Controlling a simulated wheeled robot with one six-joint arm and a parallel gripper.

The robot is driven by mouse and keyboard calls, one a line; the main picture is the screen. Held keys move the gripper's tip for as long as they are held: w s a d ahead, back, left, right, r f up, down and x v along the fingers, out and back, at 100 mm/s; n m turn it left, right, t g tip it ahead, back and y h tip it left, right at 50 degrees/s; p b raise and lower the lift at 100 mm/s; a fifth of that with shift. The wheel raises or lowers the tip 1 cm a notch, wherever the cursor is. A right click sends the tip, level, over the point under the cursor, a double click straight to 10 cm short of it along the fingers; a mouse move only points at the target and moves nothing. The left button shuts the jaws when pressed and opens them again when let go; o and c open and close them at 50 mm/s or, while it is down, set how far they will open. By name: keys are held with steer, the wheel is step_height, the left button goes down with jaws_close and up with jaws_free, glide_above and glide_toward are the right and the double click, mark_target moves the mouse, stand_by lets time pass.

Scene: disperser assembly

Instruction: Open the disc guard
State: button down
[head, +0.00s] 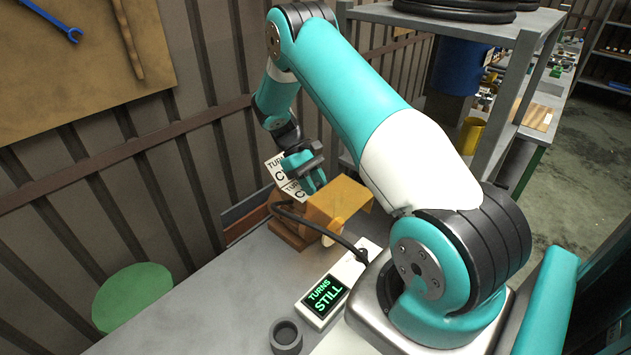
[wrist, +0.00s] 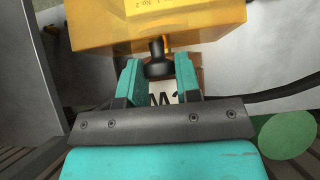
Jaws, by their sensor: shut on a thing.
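An orange guard box (head: 340,200) stands on the grey bench near the wall in the head view. It fills the top of the wrist view (wrist: 100,28), with a lighter yellow label on its face. A black knob (wrist: 158,69) sticks out from the box. My gripper (wrist: 158,66) has its teal fingers on both sides of this knob and is shut on it. In the head view my gripper (head: 308,182) is behind the box, beside white sign plates (head: 277,170) with partly hidden lettering. The disc itself is not visible.
A display (head: 325,296) reading "TURNS STILL" lies on the bench, with a black cable (head: 330,235) behind it. A dark grey ring (head: 286,336) is at the front edge. A green round seat (head: 132,296) stands at left. A grey shelf (head: 480,110) rises behind my arm.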

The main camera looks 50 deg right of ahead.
steer(key=shift+w+r, duration=0.1)
steer(key=c, duration=0.8)
jaws_free()
steer(key=shift+c, duration=0.2)
steer(key=shift+w+r, duration=0.2)
steer(key=shift+w, duration=0.05)
steer(key=v, duration=0.5)
steer(key=shift+w+r, duration=0.1)
steer(key=shift+r, duration=0.25)
steer(key=shift+w+r+p, duration=0.4)
steer(key=shift+w+p, duration=0.05)
steer(key=shift+p, duration=0.05)
